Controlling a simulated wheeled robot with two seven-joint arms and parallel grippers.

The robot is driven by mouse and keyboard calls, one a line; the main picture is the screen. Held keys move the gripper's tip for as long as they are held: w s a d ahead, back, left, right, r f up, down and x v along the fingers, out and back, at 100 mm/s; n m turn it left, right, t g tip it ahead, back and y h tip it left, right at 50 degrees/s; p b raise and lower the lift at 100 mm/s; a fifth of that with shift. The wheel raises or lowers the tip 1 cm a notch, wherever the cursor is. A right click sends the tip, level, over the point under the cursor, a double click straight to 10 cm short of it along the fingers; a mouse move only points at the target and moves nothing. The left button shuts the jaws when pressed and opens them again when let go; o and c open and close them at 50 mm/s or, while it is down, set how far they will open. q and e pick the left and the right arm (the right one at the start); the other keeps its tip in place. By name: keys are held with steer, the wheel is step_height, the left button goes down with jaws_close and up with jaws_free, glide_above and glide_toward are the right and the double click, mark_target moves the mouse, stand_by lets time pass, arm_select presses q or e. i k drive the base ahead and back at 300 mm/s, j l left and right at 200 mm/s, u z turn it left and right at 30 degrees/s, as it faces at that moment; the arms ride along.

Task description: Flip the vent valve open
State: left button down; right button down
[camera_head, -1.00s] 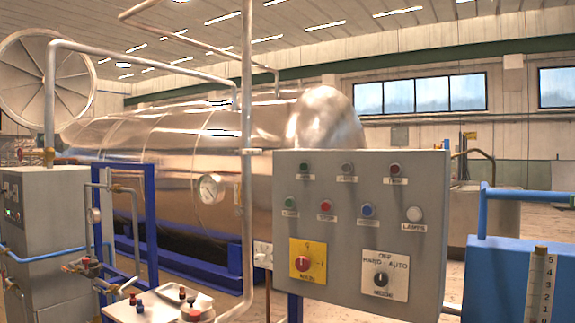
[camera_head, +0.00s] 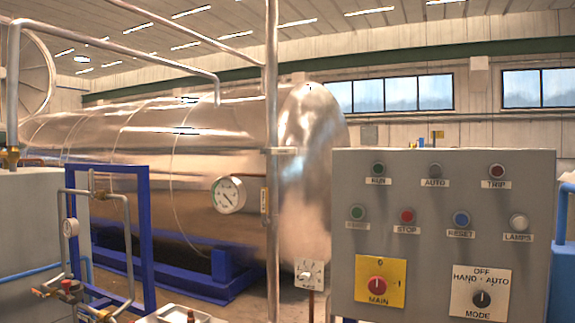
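No part is labelled as the vent valve, so I cannot tell for sure which one it is. A small brass-coloured fitting (camera_head: 264,200) sits on the vertical pipe (camera_head: 271,120) right beside the round white gauge (camera_head: 228,195). Red-handled valves (camera_head: 68,286) sit on the thin pipework at the lower left. Neither of my grippers shows in the head view.
The grey control panel (camera_head: 440,170) fills the right side, with lamps, buttons, a red main switch (camera_head: 377,289) and a mode knob (camera_head: 482,299). The large steel chamber (camera_head: 150,170) lies behind on a blue frame (camera_head: 185,272). A grey cabinet (camera_head: 35,240) stands at left.

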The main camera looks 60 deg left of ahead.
mark_target(273, 151)
steer(key=k+j, duration=0.2)
steer(key=j, duration=0.25)
steer(key=k+j, duration=0.15)
steer(key=j, duration=0.25)
steer(key=k+j+z, duration=0.1)
steer(key=j, duration=0.35)
steer(key=k+j, duration=0.25)
steer(key=j, duration=0.15)
steer(key=k+j, duration=0.2)
steer(key=j, duration=0.2)
steer(key=k+j, duration=0.2)
steer(key=j, duration=0.25)
steer(key=z, duration=0.05)
